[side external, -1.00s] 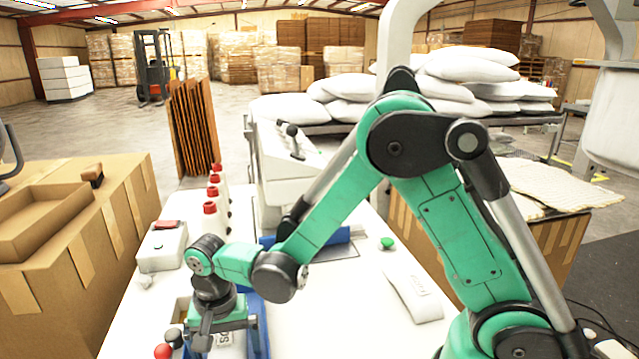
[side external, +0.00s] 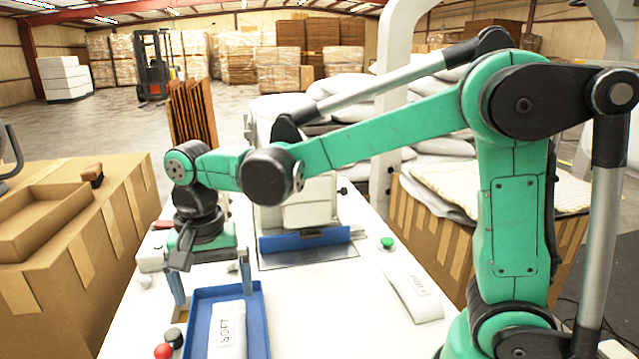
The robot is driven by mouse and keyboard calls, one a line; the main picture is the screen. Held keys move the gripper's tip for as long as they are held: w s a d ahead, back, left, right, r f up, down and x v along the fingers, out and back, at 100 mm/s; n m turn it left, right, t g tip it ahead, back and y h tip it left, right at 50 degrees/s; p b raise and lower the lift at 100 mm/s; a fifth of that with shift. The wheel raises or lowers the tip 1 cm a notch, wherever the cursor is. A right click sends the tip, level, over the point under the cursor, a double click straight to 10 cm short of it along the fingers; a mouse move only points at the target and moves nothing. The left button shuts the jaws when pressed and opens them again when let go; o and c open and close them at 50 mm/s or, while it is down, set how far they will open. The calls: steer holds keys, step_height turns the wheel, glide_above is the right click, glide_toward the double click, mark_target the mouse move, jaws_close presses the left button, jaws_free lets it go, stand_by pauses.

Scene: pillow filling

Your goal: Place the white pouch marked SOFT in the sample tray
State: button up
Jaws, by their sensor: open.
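The white pouch marked SOFT (side external: 229,331) lies flat in the blue sample tray (side external: 200,325), at the bottom of the view. Its lower end is near the frame edge. My gripper (side external: 213,297) is above the far end of the tray.
A second white pouch (side external: 414,295) lies on the white table (side external: 325,310) to the right; its print is unreadable. A green button (side external: 387,243) and a white machine with a blue front edge (side external: 305,239) stand farther back. A red knob (side external: 163,351) is left of the tray.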

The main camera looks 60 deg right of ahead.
steer(key=s+d+r+n+t, duration=0.1)
steer(key=s+d+n+t, duration=0.5)
steer(key=n, duration=0.3)
steer(key=shift+s+d+r+t, duration=0.2)
steer(key=shift+d+t, duration=0.4)
steer(key=shift+d, duration=0.3)
stand_by(0.4)
